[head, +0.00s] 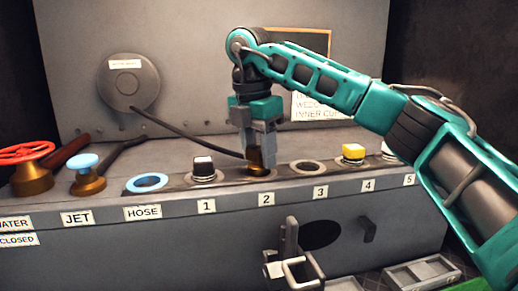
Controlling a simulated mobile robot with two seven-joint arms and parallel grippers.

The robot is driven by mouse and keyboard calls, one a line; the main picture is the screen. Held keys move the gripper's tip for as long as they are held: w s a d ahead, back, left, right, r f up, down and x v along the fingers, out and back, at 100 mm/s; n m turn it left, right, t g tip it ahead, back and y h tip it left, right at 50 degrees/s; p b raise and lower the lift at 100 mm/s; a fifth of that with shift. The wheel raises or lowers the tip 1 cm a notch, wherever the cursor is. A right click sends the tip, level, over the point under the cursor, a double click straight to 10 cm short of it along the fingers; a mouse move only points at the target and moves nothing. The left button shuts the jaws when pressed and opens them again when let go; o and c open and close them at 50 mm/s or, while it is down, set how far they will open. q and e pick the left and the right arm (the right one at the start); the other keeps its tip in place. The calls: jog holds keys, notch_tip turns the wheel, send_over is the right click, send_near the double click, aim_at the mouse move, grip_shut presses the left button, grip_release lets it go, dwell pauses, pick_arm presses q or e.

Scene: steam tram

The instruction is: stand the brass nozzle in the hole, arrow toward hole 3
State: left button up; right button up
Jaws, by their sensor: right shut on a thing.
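The brass nozzle (256,157) is between the fingers of my right gripper (257,150), which is shut on it. The nozzle is upright at the hole above label 2 (266,199); its lower end is at the dark rim (259,171), and I cannot tell how deep it sits. No arrow on it can be made out. Hole 3 (307,167) is an empty dark ring just to the right. My left gripper is not in view.
Left of the nozzle stand a black-and-white plug (203,166) at 1, a blue ring (147,183) at HOSE, a blue-topped brass valve (87,175) and a red handwheel (27,162). A yellow cap (353,152) is at 4. A dark hose (185,135) runs down close behind the gripper.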

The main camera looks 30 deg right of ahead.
jog(key=o, duration=1.8)
jog(key=shift+o, duration=0.2)
jog(key=shift+r, duration=0.3)
jog(key=shift+r+p, duration=1.05)
jog(key=shift+p, duration=0.05)
